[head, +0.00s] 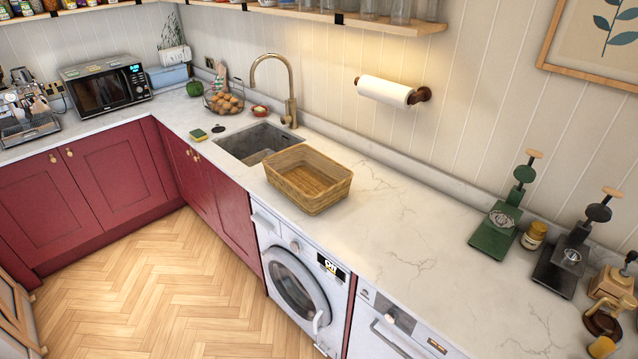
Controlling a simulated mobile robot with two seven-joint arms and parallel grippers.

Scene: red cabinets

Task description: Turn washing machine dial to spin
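The white washing machine (258,216) stands under the counter, below the wicker basket. Its round dial (294,246) is on the upper front panel, above the round glass door (292,287). A small dark display (331,267) with light lettering is to the right of the dial. The lettering seems to read "off", but it is small. The dial's pointer direction is too small to tell. The door looks shut. Neither of my grippers is in view.
A second white appliance (385,335) with its own knob stands to the right. A wicker basket (306,199) sits on the counter above, beside the sink (240,142). Red cabinets (120,175) line the left. The herringbone floor (175,290) in front is clear.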

